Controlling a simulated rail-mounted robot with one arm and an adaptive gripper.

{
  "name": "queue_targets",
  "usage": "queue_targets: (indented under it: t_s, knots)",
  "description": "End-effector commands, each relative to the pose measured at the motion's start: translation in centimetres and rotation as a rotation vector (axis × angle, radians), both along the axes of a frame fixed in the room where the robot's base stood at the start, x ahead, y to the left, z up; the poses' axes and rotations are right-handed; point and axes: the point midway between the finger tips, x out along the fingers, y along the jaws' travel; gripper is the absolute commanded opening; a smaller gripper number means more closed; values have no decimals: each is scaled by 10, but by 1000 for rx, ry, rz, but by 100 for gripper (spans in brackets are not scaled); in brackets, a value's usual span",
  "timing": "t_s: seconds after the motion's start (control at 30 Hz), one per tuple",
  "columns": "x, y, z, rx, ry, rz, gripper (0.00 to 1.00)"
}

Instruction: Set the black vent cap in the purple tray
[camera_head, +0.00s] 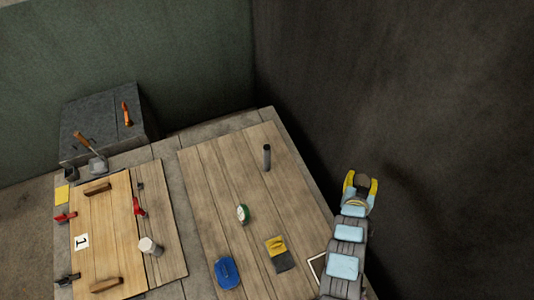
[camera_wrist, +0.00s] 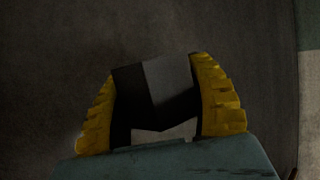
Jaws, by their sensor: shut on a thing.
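My gripper (camera_head: 360,186), with yellow fingers, is raised at the right, in front of the dark wall and past the table's right edge. In the wrist view my gripper (camera_wrist: 160,100) is shut on a dark, angular thing (camera_wrist: 158,85), which looks like the black vent cap. It has a lighter grey face, and its lower part is hidden by the gripper. I cannot make out a purple tray in either view. A white-edged flat thing (camera_head: 316,262) is partly hidden behind my arm.
A dark upright cylinder (camera_head: 267,157), a green-and-white round thing (camera_head: 243,213), a blue oval thing (camera_head: 227,272) and a yellow-and-grey thing (camera_head: 279,254) stand on the plank table (camera_head: 205,190). A board with red clamps (camera_head: 100,240) and a white cup (camera_head: 149,246) are left. Walls close off the back and right.

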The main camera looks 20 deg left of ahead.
Motion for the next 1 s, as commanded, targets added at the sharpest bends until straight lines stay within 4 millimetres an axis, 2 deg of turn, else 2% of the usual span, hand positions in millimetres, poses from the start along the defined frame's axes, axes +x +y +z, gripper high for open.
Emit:
queue_targets:
  t_s: [0.03, 0.23, 0.5, 0.7, 1.0]
  knots:
    - [13, -1, -4, 0, -3, -4, 27]
    - [55, -7, -18, 1, -2, -26, 27]
    - [108, 0, -34, 2, -3, -46, 27]
    - [137, 15, -45, 2, -2, -52, 27]
    - [167, 39, -61, 1, -1, -52, 27]
